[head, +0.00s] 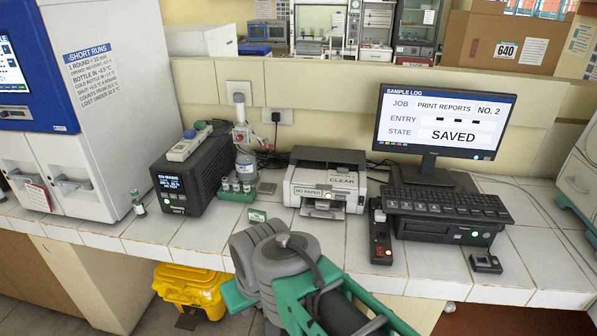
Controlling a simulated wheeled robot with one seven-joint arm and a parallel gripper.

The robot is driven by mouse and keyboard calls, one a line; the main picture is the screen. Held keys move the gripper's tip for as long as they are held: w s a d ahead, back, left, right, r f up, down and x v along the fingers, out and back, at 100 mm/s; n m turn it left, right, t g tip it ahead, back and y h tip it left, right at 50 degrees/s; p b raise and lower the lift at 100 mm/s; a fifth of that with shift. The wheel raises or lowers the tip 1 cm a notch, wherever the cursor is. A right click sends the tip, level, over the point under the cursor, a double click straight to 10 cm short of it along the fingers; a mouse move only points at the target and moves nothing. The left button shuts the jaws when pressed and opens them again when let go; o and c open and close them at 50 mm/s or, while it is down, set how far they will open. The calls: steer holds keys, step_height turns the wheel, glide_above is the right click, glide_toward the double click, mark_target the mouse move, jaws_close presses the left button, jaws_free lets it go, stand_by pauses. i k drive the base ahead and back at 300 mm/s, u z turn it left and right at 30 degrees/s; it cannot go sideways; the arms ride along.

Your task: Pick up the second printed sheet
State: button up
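A white and dark printer (318,181) stands on the tiled bench in the middle of the head view. Its front carries a "NO PAPER" label, and its top reads "CLEAR". Its front output tray (323,211) is low on the front; I cannot make out a separate printed sheet in it. The monitor (443,121) reads "PRINT REPORTS NO. 2" and "SAVED". My grey and green arm is in front of the bench at bottom centre, below the printer. My gripper's fingers do not show.
A yellow bin (190,287) is below.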

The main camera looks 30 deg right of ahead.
mark_target(341, 177)
steer(key=u, duration=0.1)
steer(key=i, duration=0.75)
steer(key=z, duration=0.95)
steer(key=i, duration=0.5)
steer(key=z, duration=0.55)
